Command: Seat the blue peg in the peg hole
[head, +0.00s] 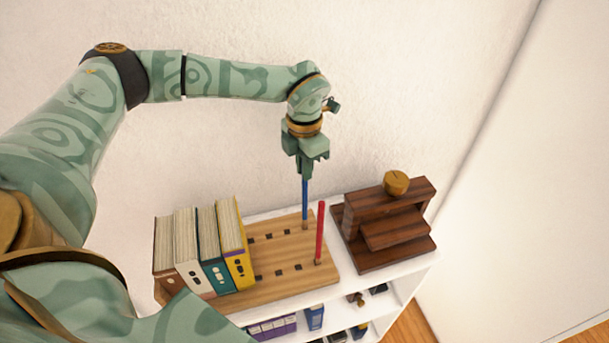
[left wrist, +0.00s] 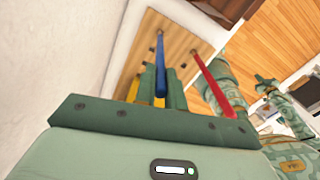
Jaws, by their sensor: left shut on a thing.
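My left gripper (head: 305,174) is shut on the upper part of the blue peg (head: 305,203), above the wooden peg board (head: 285,287). The peg is close to upright. Its lower end meets the back right of the board in the picture; I cannot tell whether it is inside a hole. The left wrist view shows the blue peg (left wrist: 160,65) running from the jaws toward the board (left wrist: 178,42). A red peg (head: 320,232) stands upright at the board's front right. A small green part, perhaps my right gripper (left wrist: 265,83), shows in the left wrist view, too small to read.
Several books (head: 205,245) stand on the board's left part. A dark wooden stepped stand (head: 385,225) with a golden knob-like object (head: 396,182) is on the right. All rest on a white shelf (head: 400,268) against a wall. The red peg is close to the blue one.

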